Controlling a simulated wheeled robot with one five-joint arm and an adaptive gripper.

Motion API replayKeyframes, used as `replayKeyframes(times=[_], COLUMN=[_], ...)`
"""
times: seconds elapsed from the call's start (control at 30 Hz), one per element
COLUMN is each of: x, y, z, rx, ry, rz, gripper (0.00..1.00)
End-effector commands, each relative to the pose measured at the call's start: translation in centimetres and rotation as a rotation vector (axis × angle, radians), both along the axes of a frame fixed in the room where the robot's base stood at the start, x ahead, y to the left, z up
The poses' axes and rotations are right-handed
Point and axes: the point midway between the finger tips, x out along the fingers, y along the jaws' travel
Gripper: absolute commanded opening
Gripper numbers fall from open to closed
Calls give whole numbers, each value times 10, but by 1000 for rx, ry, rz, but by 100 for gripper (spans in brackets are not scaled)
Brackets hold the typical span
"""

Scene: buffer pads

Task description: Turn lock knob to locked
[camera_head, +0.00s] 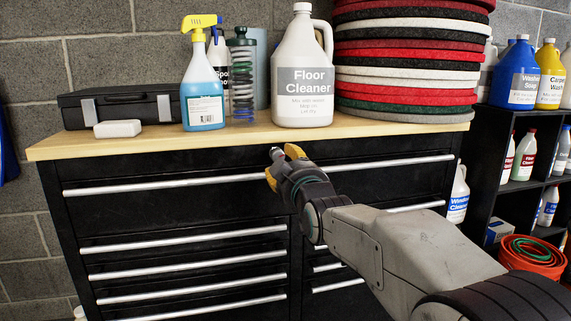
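A black tool cabinet (190,190) with silver drawer handles stands in front of me. A small silver knob-like piece (276,153) shows at the upper middle of its front, just under the wooden top. It looks like the lock knob, but is too small to tell which way it is turned. My gripper (281,166) is in front of the cabinet at this piece, with its yellow fingertips spread apart, one at lower left and one at upper right. I cannot tell whether either finger touches the knob. My gripper hides part of the top drawer front.
The wooden top (150,142) holds a spray bottle (203,85), a Floor Cleaner jug (302,75), a black case (120,104) and stacked buffer pads (405,75).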

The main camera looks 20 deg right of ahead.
Motion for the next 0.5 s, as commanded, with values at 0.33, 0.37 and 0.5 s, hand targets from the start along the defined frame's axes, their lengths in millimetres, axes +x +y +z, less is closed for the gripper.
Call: replayKeyframes(times=[0.33, 0.37, 0.5], x=[36, 39, 55], y=[0, 0, 0], z=[-4, -5, -4], rx=[-8, -8, -8], ry=[1, 1, 1], rz=[0, 0, 0], gripper=[43, 43, 43])
